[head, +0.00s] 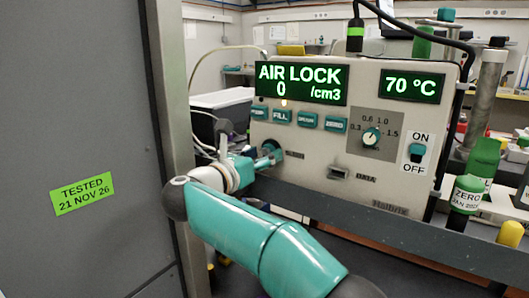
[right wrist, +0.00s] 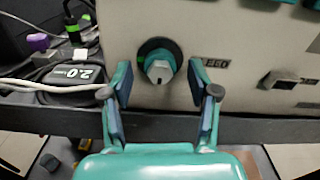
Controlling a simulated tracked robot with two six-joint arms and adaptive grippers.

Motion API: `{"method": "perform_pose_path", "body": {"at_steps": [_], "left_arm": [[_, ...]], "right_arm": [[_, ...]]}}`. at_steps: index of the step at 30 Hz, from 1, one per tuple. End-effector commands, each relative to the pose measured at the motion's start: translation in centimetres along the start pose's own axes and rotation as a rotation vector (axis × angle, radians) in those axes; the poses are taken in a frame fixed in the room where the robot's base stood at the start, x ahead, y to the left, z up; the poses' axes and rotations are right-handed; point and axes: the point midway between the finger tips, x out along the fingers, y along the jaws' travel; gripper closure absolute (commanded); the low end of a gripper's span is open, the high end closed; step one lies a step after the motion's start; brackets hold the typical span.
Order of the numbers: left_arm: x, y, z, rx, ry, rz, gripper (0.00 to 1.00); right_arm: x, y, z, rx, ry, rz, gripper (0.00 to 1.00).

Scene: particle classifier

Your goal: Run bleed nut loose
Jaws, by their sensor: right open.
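My right gripper (right wrist: 160,78) is open in the right wrist view, with one teal finger on each side of the nut and no clear contact. In the head view the right gripper (head: 268,157) is at the lower left of the panel and largely covers the nut. The display (head: 302,84) reads AIR LOCK, 0 /cm3. My left gripper is not in view.
A dark shelf edge (right wrist: 240,128) runs below the panel. Cables and a black box (right wrist: 70,74) lie left of the nut. A data port (right wrist: 280,80) is to its right. A green-topped ZERO bottle (head: 467,193) stands right of the classifier, and a grey cabinet (head: 75,110) is at left.

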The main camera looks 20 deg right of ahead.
Motion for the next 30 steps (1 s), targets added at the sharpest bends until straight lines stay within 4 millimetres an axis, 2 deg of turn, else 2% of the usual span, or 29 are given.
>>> {"method": "perform_pose_path", "body": {"at_steps": [11,21,22,30], "left_arm": [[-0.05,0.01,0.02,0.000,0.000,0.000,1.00],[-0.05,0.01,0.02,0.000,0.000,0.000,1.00],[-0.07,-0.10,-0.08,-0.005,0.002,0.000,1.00],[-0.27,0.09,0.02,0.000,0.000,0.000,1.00]], "right_arm": [[0.36,-0.02,-0.05,-0.001,0.000,0.002,0.41],[0.39,-0.07,-0.05,-0.001,0.000,0.001,0.98],[-0.34,0.50,-0.05,0.000,0.000,0.001,1.00],[0.36,-0.08,-0.02,-0.027,0.000,0.002,1.00]]}}
